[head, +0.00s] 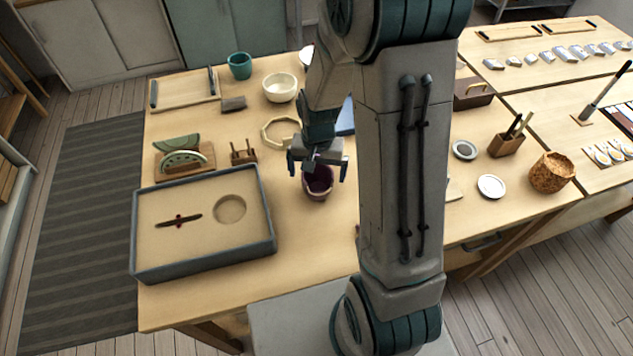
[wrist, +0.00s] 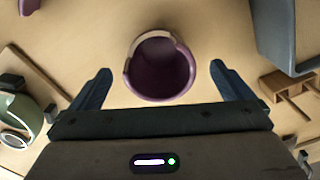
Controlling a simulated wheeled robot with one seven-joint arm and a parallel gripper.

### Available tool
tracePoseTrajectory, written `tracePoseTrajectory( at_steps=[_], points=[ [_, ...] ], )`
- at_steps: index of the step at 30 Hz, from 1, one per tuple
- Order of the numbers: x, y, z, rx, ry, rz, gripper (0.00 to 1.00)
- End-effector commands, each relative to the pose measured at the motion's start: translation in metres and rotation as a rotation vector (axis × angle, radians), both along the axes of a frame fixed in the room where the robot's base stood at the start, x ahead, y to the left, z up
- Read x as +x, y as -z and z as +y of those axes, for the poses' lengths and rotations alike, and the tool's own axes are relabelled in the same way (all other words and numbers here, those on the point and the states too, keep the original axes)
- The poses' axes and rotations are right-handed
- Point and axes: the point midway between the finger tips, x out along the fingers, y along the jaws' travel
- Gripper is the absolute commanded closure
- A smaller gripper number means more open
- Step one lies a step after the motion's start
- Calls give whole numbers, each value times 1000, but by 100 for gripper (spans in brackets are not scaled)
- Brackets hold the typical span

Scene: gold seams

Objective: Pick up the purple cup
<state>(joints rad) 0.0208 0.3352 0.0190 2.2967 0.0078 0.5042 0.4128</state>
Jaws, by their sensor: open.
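The purple cup (head: 318,184) stands on the wooden table, just below my gripper in the head view. In the wrist view the purple cup (wrist: 160,68) shows from above, its mouth facing the camera, with a paler section along its upper left rim. My gripper (head: 318,172) is open above the cup. In the wrist view my gripper's fingers (wrist: 160,75) are spread on either side of the cup, with a gap on both sides. Nothing is held. Whether the fingertips are down at the cup's height is hard to tell.
A grey-rimmed tray (head: 268,222) with a round recess lies left of the cup. Behind are an octagonal ring (head: 267,141), a cream bowl (head: 280,88), a teal cup (head: 240,66) and a small wooden rack (head: 243,152). Bare table lies in front of the cup.

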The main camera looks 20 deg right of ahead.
Motion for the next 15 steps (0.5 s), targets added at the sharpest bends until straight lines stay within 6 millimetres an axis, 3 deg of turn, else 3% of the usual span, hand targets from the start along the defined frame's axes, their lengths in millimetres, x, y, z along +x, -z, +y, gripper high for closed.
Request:
tracePoseTrajectory(
  at_steps=[9,15],
  points=[
    [3,36,-3,0,0,5,0],
    [4,47,-3,0,0,2,0]
  ],
)
